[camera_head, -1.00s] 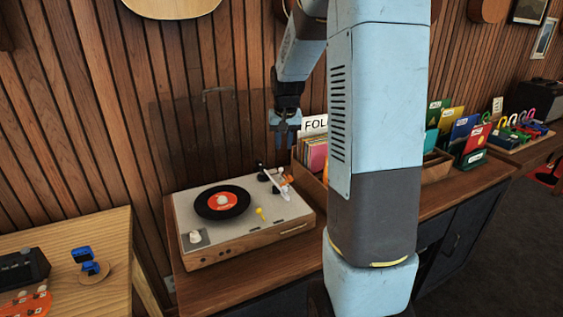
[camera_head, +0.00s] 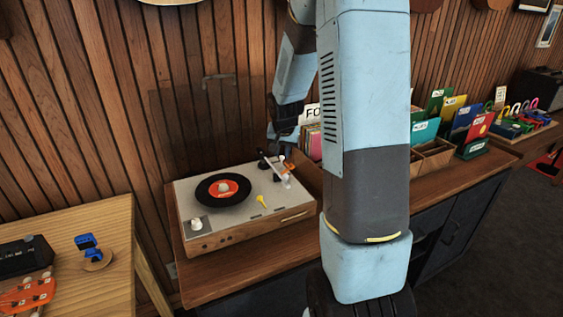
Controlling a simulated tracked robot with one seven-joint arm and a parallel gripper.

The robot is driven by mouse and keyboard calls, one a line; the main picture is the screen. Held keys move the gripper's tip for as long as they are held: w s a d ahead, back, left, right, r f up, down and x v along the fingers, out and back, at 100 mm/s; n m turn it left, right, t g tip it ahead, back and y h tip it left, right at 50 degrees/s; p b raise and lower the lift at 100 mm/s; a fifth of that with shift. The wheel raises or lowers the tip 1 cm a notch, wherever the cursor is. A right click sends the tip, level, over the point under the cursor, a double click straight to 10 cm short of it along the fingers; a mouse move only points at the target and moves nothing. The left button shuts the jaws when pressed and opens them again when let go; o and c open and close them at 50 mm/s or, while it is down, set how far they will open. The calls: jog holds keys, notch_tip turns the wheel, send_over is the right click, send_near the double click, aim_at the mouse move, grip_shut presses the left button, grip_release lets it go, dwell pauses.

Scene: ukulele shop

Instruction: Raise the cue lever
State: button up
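The record player (camera_head: 232,229) sits on a wooden cabinet, with a black record (camera_head: 208,194) with an orange-red label on its platter. Its pale tonearm (camera_head: 274,170) runs along the right side of the deck. A small yellow lever-like piece (camera_head: 262,201) stands near the front right of the deck, and a small orange piece (camera_head: 289,165) shows by the tonearm's back end. I cannot tell which is the cue lever. My gripper (camera_head: 279,150) hangs just above the back right of the deck, near the tonearm; its fingers are too small and dark to read.
Record crates (camera_head: 436,160) with coloured dividers stand on the cabinet (camera_head: 349,229) to the right, partly behind my arm. A wooden table (camera_head: 118,219) with a blue item (camera_head: 86,241) is at the left. A slatted wall closes the back.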

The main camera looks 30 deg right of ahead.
aim_at(282, 157)
jog(key=shift+x, duration=3.15)
jog(key=shift+c, duration=0.2)
grip_shut()
